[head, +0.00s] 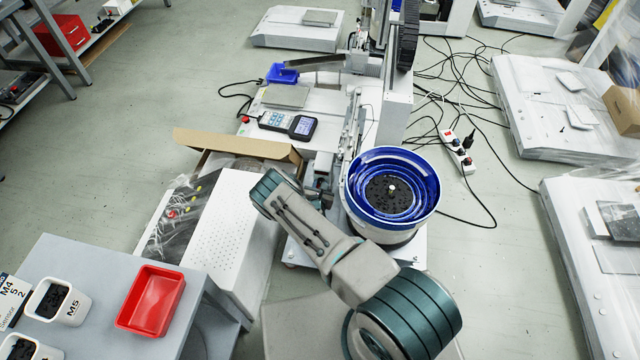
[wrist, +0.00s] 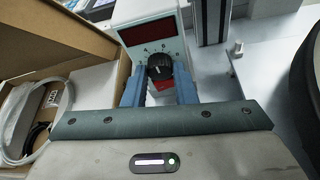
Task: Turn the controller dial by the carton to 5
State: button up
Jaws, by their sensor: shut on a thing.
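The controller (wrist: 137,34) is a pale box with a dark red display, seen at the top middle of the wrist view. Its black dial (wrist: 160,67) sits below the display, on a face with printed numbers. My gripper (wrist: 159,80) has its two blue fingers on either side of the dial and is shut on it. The dial's exact setting is too small to read. The open carton (wrist: 58,28) is left of the controller in the wrist view; it also shows in the head view (head: 240,145). In the head view my arm hides the dial.
A blue bowl feeder (head: 428,203) stands right of my arm. A perforated white box (head: 228,222) is at its left. A red switch (wrist: 165,87) shows below the dial. Coiled cable (wrist: 20,105) lies in the carton. A red tray (head: 150,300) is on the bench at front left.

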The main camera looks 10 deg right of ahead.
jog(key=shift+s, duration=0.1)
dwell(0.3)
jog(key=o, duration=1)
jog(key=p+v, duration=0.5)
jog(key=v, duration=0.8)
jog(key=shift+s, duration=0.3)
jog(key=shift+a+r, duration=0.1)
jog(key=shift+r, duration=0.05)
